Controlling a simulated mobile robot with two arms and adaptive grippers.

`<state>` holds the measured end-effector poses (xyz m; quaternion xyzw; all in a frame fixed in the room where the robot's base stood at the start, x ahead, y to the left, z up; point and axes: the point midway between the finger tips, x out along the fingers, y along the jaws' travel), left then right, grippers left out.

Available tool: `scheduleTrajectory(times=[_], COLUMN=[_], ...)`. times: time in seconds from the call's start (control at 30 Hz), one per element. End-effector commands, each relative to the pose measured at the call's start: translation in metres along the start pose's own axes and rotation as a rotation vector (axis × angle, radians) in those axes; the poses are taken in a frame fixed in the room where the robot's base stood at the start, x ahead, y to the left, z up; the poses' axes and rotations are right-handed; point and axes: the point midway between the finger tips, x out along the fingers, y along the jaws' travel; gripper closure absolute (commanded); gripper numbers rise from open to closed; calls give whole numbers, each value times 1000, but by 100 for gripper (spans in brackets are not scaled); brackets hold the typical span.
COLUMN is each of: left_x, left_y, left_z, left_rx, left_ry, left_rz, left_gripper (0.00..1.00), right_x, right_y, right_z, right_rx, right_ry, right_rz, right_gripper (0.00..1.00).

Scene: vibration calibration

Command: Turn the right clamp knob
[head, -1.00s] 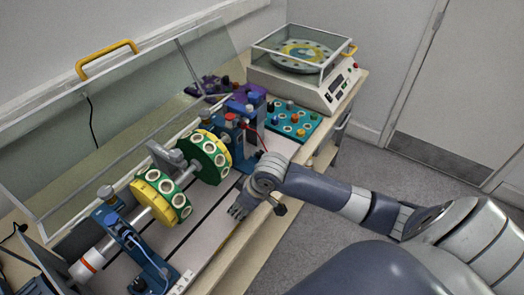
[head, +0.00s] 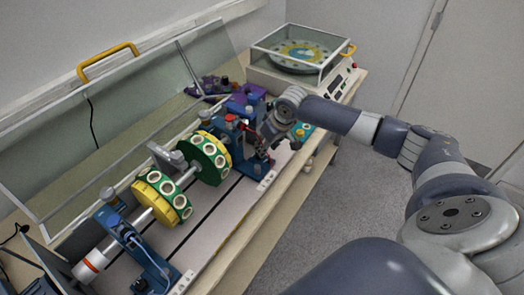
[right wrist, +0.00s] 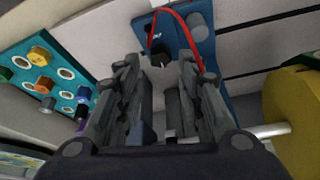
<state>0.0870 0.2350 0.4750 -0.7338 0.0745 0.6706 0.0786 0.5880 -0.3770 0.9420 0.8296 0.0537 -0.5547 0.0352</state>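My left gripper is not in view.
Green and yellow discs (head: 208,157) sit on the shaft beside the stand. A left blue stand (head: 135,245) is nearer. A teal board (right wrist: 50,70) with coloured knobs lies close to my gripper. A balancer with a clear cover (head: 300,55) stands behind.

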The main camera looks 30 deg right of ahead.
Motion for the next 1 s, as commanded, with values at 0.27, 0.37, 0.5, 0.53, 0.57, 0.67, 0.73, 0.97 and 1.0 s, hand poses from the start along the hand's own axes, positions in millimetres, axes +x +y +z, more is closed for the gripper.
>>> scheduleTrajectory(times=[0.27, 0.37, 0.5, 0.53, 0.57, 0.67, 0.73, 0.97, 1.0], left_x=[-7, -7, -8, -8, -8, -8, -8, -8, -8], left_y=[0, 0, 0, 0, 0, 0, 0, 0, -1], left_z=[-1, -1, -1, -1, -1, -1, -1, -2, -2], left_rx=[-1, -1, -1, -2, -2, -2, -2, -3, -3], left_ry=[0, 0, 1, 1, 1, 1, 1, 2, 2], left_rz=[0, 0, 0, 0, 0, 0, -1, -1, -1], left_gripper=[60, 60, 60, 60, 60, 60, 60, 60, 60], right_x=[41, 50, 56, 57, 58, 58, 58, 58, 58], right_y=[-1, 0, -1, -1, 0, 0, 0, 0, 0], right_z=[0, 0, 0, 0, 0, 0, 0, 0, 0], right_rx=[0, -1, -1, -2, -2, -2, -2, -2, -2], right_ry=[-2, -1, 0, 0, 0, 1, 0, 0, 0], right_rz=[-1, 0, 0, 0, 0, 0, 0, 0, 0], right_gripper=[65, 65, 65, 65, 65, 65, 65, 98, 98])
